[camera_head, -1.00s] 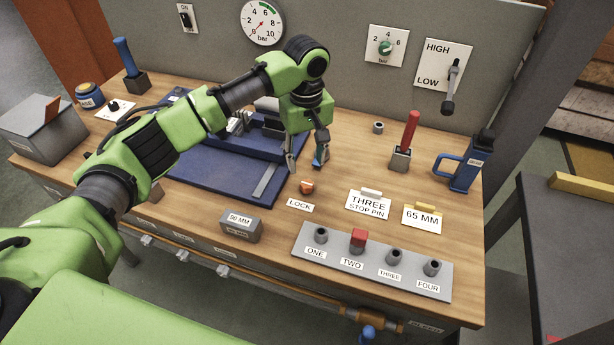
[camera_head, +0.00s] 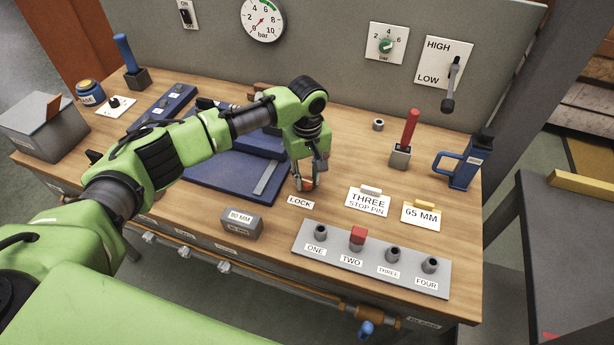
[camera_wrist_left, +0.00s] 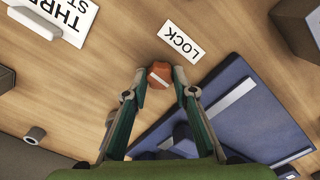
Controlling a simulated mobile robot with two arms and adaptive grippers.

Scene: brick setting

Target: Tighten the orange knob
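The orange knob (camera_wrist_left: 160,75) sits on the wooden bench beside the LOCK label (camera_head: 300,203). It has a pale stripe across its top in the left wrist view. In the left wrist view the left gripper's fingertips (camera_wrist_left: 159,76) stand on either side of the knob, with small gaps seeming to remain. I cannot tell whether they touch it. My right gripper is not in view.
A blue fixture plate (camera_head: 215,178) lies left of the knob. A grey block marked 90 MM (camera_head: 242,224) and a grey strip with numbered posts (camera_head: 370,262) stand in front. The THREE STOP PIN card (camera_head: 367,201) and 65 MM card (camera_head: 421,214) lie to the right.

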